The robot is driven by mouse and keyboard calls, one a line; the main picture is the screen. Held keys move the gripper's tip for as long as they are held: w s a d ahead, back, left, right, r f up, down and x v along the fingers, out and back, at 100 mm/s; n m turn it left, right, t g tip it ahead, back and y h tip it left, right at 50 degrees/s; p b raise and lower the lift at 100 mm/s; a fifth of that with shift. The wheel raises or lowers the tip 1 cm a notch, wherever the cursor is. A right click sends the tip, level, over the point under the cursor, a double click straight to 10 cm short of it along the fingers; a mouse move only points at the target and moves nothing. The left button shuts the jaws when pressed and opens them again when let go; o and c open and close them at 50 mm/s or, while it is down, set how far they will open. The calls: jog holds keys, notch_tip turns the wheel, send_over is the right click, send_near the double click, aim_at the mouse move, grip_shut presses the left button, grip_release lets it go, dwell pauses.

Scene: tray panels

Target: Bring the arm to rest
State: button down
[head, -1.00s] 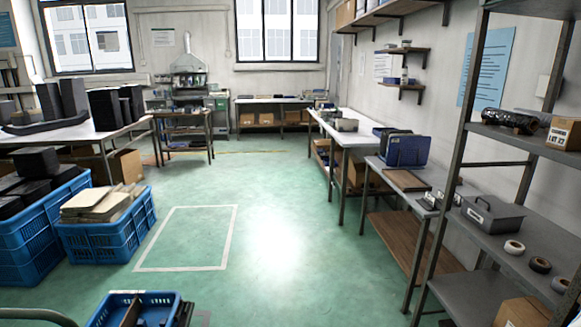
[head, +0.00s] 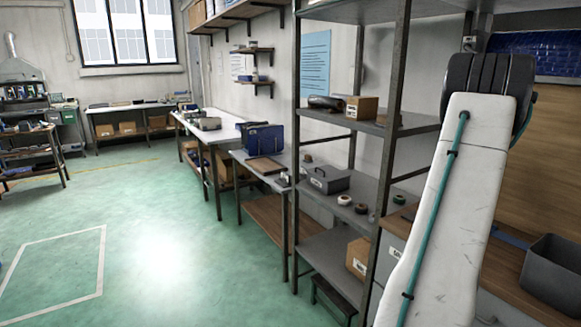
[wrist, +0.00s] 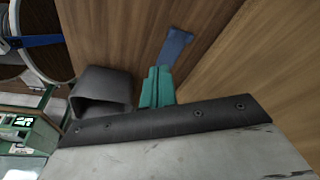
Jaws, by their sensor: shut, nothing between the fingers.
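My gripper (wrist: 156,88) shows in the wrist view as teal fingers close together, shut and empty. It points toward a brown wooden surface (wrist: 110,35). In the head view, my white arm link with its black joint and teal cable stands raised at the right; the gripper itself is not seen there. A blue strip (wrist: 175,45) lies on the wood just beyond the fingertips in the wrist view. A dark grey bin (wrist: 102,88) is left of the fingers; it also shows in the head view (head: 553,275) at the lower right.
A metal shelf rack (head: 403,122) stands just left of my arm, holding a grey toolbox (head: 325,180), tape rolls and a cardboard box (head: 361,109). Workbenches (head: 200,136) line the wall beyond. Open green floor (head: 165,240) lies at the left.

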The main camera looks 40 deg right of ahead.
jog(key=w+a+r+n+t, duration=0.1)
jog(key=w+a+n, duration=0.55)
jog(key=a, duration=0.55)
jog(key=w+a+n+y, duration=0.1)
jog(key=w+a+n, duration=0.55)
jog(key=a, duration=0.65)
jog(key=w+a+r+n+t, duration=0.1)
jog(key=w+a+n, duration=0.55)
jog(key=a, duration=0.55)
jog(key=s+a+n+t, duration=0.1)
jog(key=a+n, duration=0.5)
jog(key=a, duration=1)
jog(key=s+a+n+t, duration=0.1)
jog(key=s+a+n, duration=0.3)
jog(key=a, duration=1.3)
jog(key=shift+s+r+n+t, duration=0.15)
jog(key=shift+s+n+t, duration=0.15)
jog(key=shift+n, duration=0.95)
